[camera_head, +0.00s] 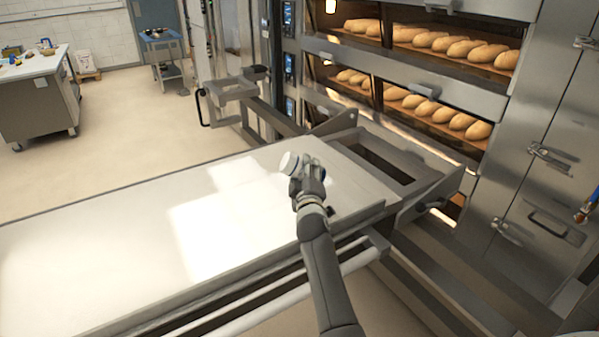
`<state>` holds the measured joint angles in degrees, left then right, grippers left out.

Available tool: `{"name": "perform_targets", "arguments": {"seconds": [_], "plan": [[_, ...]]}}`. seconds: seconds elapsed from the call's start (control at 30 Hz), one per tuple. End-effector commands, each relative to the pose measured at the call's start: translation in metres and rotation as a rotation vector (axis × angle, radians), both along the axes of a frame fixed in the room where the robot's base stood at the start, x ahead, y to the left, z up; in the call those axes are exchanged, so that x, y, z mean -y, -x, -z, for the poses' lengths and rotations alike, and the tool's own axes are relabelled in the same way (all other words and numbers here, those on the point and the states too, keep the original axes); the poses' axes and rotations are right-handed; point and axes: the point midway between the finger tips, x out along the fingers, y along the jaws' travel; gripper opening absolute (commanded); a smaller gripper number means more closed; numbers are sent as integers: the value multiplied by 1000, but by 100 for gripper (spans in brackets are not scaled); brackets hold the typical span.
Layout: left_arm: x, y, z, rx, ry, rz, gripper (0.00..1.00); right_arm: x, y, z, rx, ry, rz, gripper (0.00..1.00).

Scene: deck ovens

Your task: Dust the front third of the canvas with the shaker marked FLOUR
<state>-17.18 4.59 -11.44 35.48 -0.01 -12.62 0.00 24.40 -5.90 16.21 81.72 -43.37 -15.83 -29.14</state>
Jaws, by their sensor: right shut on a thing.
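The pale canvas (110,240) lies flat and long across the lower left and middle, running toward the deck oven. My right gripper (297,172) is over its oven-side end, shut on a small whitish shaker (289,162). The shaker sits at the far side of the fingers and looks tilted. Its marking cannot be read, and the fingers hide part of it. A bright white patch lies on the canvas left of the gripper. It looks like light, but I cannot tell if any flour is there. My left gripper is not in view.
A metal frame (345,150) joins the canvas end to the deck oven, whose decks hold several loaves (440,42). A pale rail (290,295) runs along the near side. A work table (35,65) and small cart (163,45) stand at the back left. Open floor lies between.

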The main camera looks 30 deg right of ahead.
Motion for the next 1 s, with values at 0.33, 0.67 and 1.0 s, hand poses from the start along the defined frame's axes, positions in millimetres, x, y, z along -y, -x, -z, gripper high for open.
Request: {"name": "perform_targets", "arguments": {"seconds": [0.33, 0.67, 1.0], "plan": [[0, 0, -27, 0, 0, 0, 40, 33, 14, -4, -2, 6, 1, 24], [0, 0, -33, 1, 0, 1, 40, 52, 22, 2, 1, 1, -2, 24], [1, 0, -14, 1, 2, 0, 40, 17, 7, 2, 1, 3, -1, 24]]}}
